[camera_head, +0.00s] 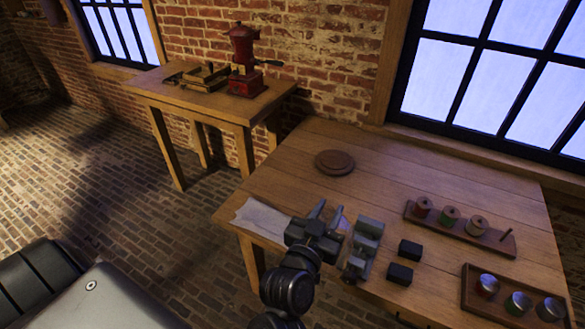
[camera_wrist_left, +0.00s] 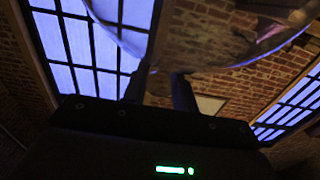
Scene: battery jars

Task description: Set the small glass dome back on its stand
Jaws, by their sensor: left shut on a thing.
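The stand, a round brown wooden disc (camera_head: 335,162), lies bare on the back left of the workbench. My left gripper (camera_head: 328,212) is above the bench's left part, nearer than the stand and apart from it. It is shut on the clear glass dome (camera_wrist_left: 215,40), whose curved edge and bent reflections fill the top of the left wrist view. In that view the gripper's fingers (camera_wrist_left: 160,92) reach up to the glass. The dome's outline is too clear to make out in the head view. My right gripper is not in view.
A pale cloth (camera_head: 262,218) lies at the left edge. A spool rack (camera_head: 487,238) and a jar tray (camera_head: 470,300) are at right. Bench around the stand is clear.

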